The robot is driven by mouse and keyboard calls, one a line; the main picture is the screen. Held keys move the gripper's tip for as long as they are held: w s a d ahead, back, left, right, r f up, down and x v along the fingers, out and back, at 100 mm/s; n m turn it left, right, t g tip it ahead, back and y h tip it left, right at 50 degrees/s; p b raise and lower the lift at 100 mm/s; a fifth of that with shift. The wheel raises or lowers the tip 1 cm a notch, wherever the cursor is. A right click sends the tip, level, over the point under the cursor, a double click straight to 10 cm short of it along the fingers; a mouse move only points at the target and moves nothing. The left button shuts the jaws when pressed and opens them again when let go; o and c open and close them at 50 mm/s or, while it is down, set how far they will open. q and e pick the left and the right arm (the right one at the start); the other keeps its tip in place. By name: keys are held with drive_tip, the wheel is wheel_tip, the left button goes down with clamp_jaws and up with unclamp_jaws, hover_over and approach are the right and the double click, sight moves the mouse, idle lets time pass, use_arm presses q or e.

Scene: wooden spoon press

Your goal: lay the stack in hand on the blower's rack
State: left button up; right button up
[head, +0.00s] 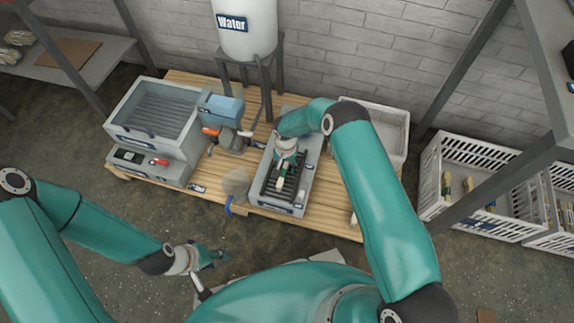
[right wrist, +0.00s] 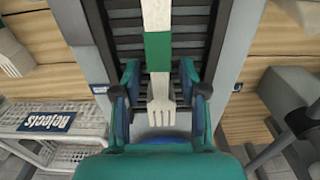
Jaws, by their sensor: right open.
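The wooden stack with a green band (right wrist: 158,52) has fork tines at its near end and lies lengthwise over the dark slatted rack (right wrist: 127,45). It appears to rest on the slats. The blower (head: 292,208) is a grey box on the wooden bench, with the black rack on top. My right gripper (head: 283,170) is over the rack; in the right wrist view its open fingers (right wrist: 160,85) stand on both sides of the stack, with gaps visible. My left gripper (head: 215,256) is low in front of the bench, away from the blower; its opening is too small to tell.
A grey basin (head: 118,116) stands at the bench's left, beside a blue-topped device (head: 222,109). A water tank (head: 247,35) is behind. A white tub (head: 402,120) is behind my right arm. White crates (head: 436,160) stand at right; a Rejects crate (right wrist: 45,122) shows in the wrist view.

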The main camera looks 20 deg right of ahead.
sight(286, 165)
wheel_tip(286, 165, up, 12)
drive_tip(key=p, duration=0.3)
drive_tip(key=s+a+n+y, duration=0.2)
drive_tip(key=s, duration=1.1)
drive_tip(key=s+a+n+y, duration=0.2)
drive_tip(key=s, duration=1.1)
drive_tip(key=shift+s+r+n+t, duration=0.3)
drive_tip(key=shift+s+r+n, duration=0.05)
drive_tip(key=shift+r+n, duration=0.05)
wheel_tip(286, 165, up, 28)
drive_tip(key=p, duration=2.8)
drive_tip(key=shift+w, duration=0.15)
